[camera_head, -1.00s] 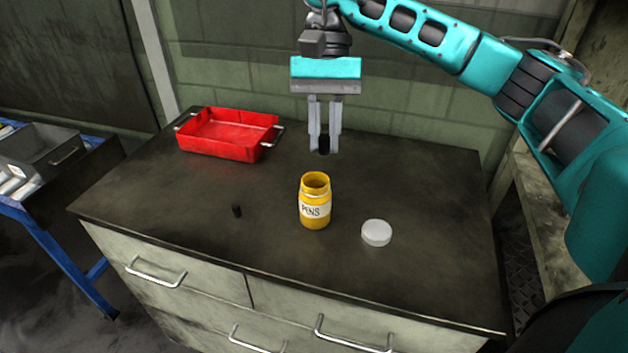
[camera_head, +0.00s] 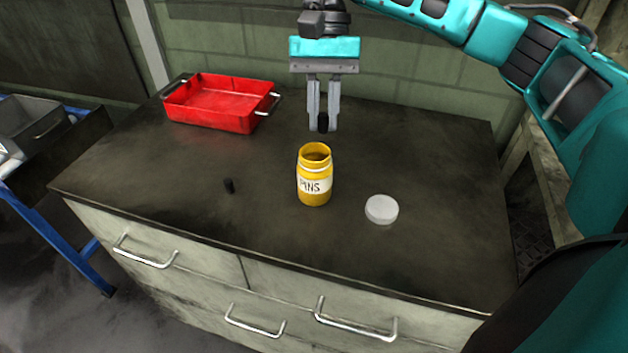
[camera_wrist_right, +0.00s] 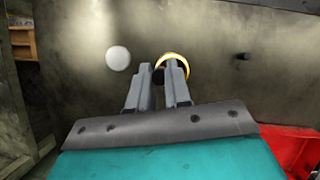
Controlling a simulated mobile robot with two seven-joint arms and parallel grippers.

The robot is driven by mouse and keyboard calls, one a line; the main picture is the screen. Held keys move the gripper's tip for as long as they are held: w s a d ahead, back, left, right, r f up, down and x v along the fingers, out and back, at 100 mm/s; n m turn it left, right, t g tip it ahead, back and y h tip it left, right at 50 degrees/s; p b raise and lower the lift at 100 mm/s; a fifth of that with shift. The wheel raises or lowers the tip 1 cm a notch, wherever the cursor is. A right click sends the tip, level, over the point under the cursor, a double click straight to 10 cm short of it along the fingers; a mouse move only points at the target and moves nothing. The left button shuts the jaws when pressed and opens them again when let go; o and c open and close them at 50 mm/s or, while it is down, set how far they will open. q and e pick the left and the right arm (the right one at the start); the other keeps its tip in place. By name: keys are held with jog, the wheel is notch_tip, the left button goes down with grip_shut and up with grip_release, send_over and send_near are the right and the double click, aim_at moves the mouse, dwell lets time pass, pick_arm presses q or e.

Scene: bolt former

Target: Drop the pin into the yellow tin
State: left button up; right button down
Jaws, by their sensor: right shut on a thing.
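The yellow tin (camera_head: 314,176), labelled "PINS", stands upright and open on the dark cabinet top. My right gripper (camera_head: 322,126) points down above and slightly behind the tin's mouth. It is shut on a small black pin (camera_head: 323,122), held between the fingertips and apart from the tin. In the right wrist view the pin (camera_wrist_right: 159,74) shows between the fingers, and the yellow rim of the tin (camera_wrist_right: 176,55) is partly hidden behind one finger. A second black pin (camera_head: 229,186) stands on the cabinet top left of the tin. My left gripper is not in view.
A round white lid (camera_head: 381,209) lies right of the tin. A red tray (camera_head: 222,106) with metal handles sits at the back left.

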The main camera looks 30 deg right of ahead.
jog(key=shift+f, duration=0.5)
jog(key=c, duration=1)
grip_release()
jog(key=shift+r, duration=0.1)
jog(key=p+v, duration=0.4)
jog(key=v, duration=0.9)
